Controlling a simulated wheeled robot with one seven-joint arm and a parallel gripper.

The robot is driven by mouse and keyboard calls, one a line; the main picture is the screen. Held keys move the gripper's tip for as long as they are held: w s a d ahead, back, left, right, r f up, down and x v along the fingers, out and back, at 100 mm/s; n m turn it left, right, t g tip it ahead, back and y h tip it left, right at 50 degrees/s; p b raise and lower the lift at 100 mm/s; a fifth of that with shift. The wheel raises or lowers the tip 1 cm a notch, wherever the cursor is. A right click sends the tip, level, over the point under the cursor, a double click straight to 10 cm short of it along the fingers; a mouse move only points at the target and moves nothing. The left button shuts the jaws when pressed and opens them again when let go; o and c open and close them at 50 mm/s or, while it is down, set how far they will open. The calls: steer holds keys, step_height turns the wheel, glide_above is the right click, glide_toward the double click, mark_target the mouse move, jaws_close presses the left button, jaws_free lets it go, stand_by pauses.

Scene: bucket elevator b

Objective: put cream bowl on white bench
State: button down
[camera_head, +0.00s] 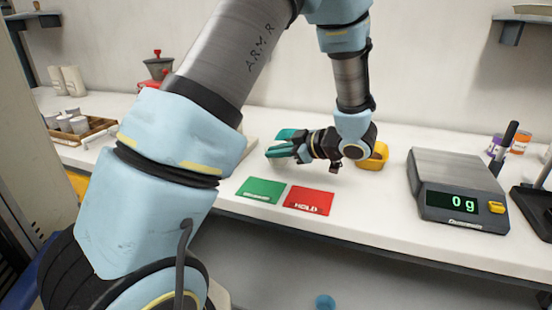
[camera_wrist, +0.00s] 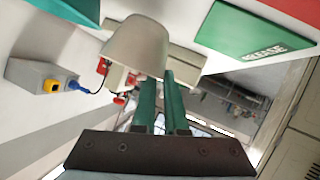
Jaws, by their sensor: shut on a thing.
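The cream bowl (camera_wrist: 138,45) shows in the wrist view at the tips of my gripper's two green fingers (camera_wrist: 160,82). The fingers are shut on its rim. In the head view my gripper (camera_head: 279,143) is low over the white bench (camera_head: 225,125), behind the green and red cards. I cannot tell whether the bowl touches the bench.
A green card (camera_head: 260,190) and a red HOLD card (camera_head: 309,200) lie near the bench's front edge. A yellow container (camera_head: 376,158) stands right of my wrist, and a scale (camera_head: 458,190) farther right. A wooden tray with cups (camera_head: 78,124) is at the left.

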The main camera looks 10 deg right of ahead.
mark_target(274, 162)
steer(key=shift+f, duration=1.15)
steer(key=shift+f, duration=0.1)
steer(key=c, duration=1)
jaws_free()
steer(key=shift+o, duration=0.2)
